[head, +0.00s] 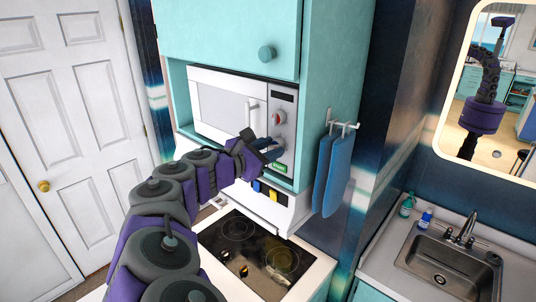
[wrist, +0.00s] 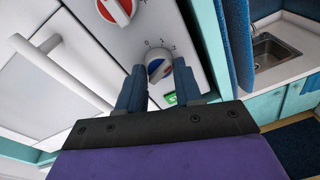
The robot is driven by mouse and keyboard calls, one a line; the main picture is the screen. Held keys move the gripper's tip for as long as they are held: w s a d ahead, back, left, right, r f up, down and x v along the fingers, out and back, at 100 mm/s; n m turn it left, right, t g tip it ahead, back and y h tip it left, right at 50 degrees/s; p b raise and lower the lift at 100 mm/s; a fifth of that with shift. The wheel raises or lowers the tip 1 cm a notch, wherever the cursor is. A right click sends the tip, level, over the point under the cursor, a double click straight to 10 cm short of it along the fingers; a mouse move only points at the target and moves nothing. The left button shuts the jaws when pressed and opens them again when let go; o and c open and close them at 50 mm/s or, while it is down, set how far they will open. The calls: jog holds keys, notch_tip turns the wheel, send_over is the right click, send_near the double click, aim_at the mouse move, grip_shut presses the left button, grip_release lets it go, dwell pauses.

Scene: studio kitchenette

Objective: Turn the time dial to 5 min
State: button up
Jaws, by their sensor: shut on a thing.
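The white microwave (head: 222,105) sits in a teal cabinet, with its dials on the panel right of its handle. The lower dial (wrist: 157,66), with small numbers printed around it, is the numbered time dial as far as I can see. It is pale with a blue and a red patch. My gripper (head: 266,149) is at this dial, its two blue fingers one on each side and shut on it. In the head view my gripper mostly hides this dial. The exact mark it points to is too small to read. The upper dial (head: 278,117), with a red centre, is clear of my fingers.
A green button (head: 279,167) sits just below the lower dial. The microwave handle (head: 251,111) is left of the dials. A stove top (head: 250,245) lies below, and a sink (head: 450,262) is at the right.

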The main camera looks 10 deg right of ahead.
jog(key=shift+m+t+y+b, duration=0.4)
jog(key=shift+m+t+b, duration=0.1)
jog(key=shift+m+b, duration=2.65)
jog(key=shift+m+t+b, duration=0.3)
jog(key=shift+m+b, duration=1)
jog(key=shift+m, duration=0.55)
jog(key=shift+d+f+m+b, duration=0.1)
jog(key=shift+m+b, duration=1.6)
jog(key=shift+b, duration=0.3)
jog(key=o, duration=0.7)
jog(key=shift+c, duration=0.2)
jog(key=o, duration=0.4)
jog(key=shift+w, duration=0.15)
